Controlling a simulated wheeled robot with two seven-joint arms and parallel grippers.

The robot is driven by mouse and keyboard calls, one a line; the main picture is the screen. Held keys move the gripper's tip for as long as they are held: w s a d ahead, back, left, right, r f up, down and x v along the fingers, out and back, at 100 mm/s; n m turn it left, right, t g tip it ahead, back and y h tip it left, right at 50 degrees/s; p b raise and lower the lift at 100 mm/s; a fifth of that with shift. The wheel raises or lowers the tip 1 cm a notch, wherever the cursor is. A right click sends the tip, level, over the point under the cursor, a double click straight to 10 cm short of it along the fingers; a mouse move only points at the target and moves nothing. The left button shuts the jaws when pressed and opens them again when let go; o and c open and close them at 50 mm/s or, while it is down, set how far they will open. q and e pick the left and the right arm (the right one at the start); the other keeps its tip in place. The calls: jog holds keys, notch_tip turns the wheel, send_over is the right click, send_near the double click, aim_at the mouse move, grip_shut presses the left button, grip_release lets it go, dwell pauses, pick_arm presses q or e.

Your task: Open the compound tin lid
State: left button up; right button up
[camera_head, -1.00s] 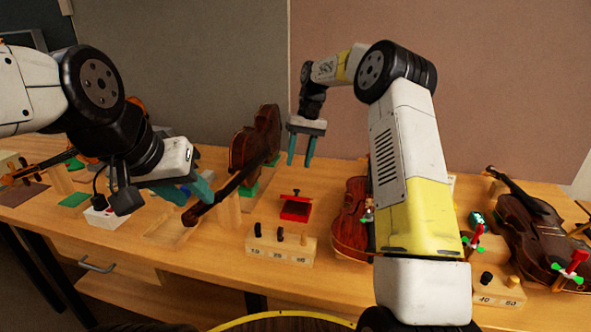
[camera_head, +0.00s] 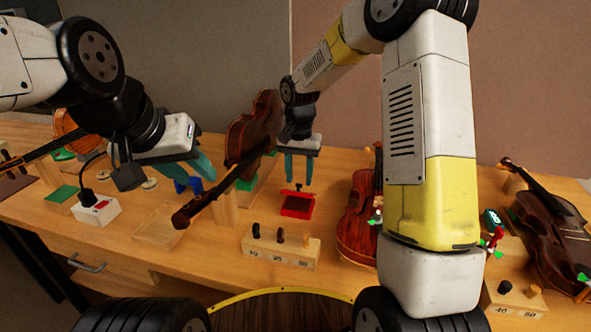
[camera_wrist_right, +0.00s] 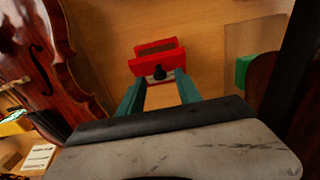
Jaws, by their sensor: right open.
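The red compound tin (camera_head: 297,211) sits on the bench, its dark inside facing up in the head view. A small black knob (camera_head: 298,187) stands at its far edge. In the wrist view the knob (camera_wrist_right: 159,73) is on a red panel, with a red-rimmed opening beyond it. My right gripper (camera_head: 299,181) points down, open, over the far side of the tin, fingers either side of the knob. Contact cannot be made out. In the wrist view its fingers (camera_wrist_right: 158,92) are apart and empty. My left gripper (camera_head: 203,172) is to the left, its finger spacing unclear.
A dark violin (camera_head: 252,130) leans on a support left of the right gripper. A red-brown violin (camera_head: 357,222) lies right of the tin. A numbered wooden block (camera_head: 281,250) stands in front. A white switch box (camera_head: 97,211) and blue piece (camera_head: 187,185) are at left.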

jog(key=shift+f, duration=0.7)
grip_shut()
dwell(1.0)
